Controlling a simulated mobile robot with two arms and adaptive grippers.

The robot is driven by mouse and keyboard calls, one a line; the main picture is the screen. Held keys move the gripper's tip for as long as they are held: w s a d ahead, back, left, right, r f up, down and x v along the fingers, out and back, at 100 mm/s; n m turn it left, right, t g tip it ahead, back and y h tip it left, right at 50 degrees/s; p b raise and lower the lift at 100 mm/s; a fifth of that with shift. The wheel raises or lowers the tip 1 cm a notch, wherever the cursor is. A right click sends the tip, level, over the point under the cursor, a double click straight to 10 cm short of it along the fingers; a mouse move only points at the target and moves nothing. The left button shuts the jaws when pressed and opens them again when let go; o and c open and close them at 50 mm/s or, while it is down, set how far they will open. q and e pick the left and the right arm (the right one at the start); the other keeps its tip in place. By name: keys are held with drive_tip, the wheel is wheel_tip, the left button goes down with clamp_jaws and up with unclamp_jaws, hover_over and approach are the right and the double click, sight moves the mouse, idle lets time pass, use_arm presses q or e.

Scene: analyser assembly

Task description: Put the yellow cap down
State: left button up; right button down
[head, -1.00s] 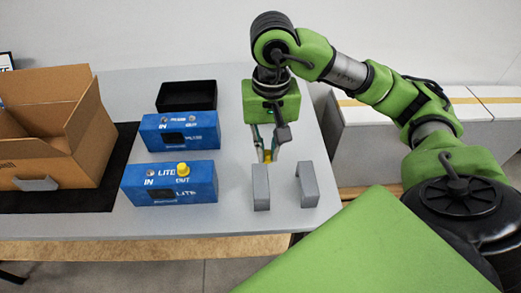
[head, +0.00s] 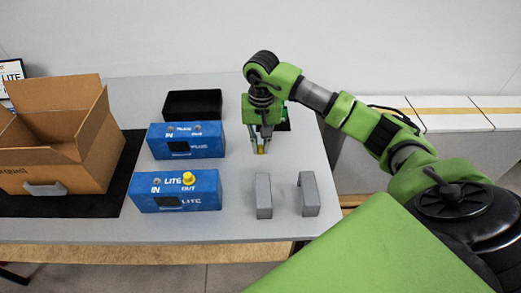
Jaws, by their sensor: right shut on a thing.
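My right gripper (head: 261,147) points down over the table, to the right of the blue boxes. It is shut on a small yellow cap (head: 261,150) at its fingertips. I cannot tell whether the cap touches the table. Another yellow cap (head: 188,178) sits on the OUT port of the front blue LITE analyser (head: 176,192). My left gripper is not in view.
A second blue analyser (head: 186,141) stands behind the LITE one, with a black tray (head: 193,105) at the back. Two grey brackets (head: 263,196) (head: 309,194) stand at the front right. An open cardboard box (head: 60,150) is on a black mat (head: 128,170) at left.

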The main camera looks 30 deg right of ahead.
sight(261, 147)
wheel_tip(261, 147, down, 2)
drive_tip(key=shift+f+p, duration=0.25)
drive_tip(key=shift+p, duration=0.3)
drive_tip(key=shift+f, duration=0.25)
drive_tip(key=shift+f, duration=0.1)
drive_tip(key=shift+f+b, duration=0.15)
drive_tip(key=shift+b, duration=0.15)
drive_tip(key=c, duration=2.1)
unclamp_jaws()
